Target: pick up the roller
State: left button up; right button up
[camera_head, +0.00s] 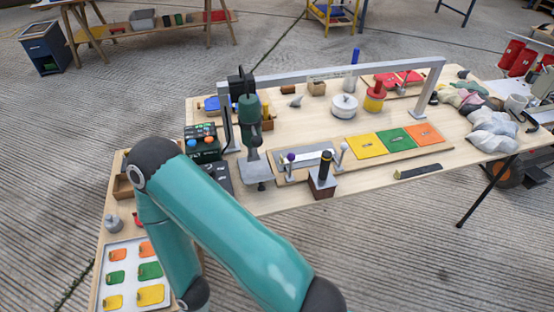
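No tool on the workbench (300,203) shows clearly enough to be named the roller with certainty. A tool with a black upright handle (325,163) stands in a small dark reddish-brown block (322,187) near the bench's front edge; it may be the roller, but its lower end is hidden. Beside it lies a metal plate strip (303,160) with a purple-knobbed and a white-knobbed pin. One of my teal arms bends across the lower left foreground. Neither gripper shows in this view.
A dark green tool (250,122) stands upright left of the block. A grey rail frame (340,73) spans the bench's back. Yellow, green and orange patches (395,140) lie on a board at right. A patch tray (133,270) lies at left. A grey cloth heap (492,130) lies right.

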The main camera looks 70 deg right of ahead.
aim_at(323, 178)
jog(key=u, duration=0.2)
jog(key=k, duration=1.65)
jog(key=z, duration=0.9)
jog(key=i, duration=0.8)
jog(key=z, duration=0.25)
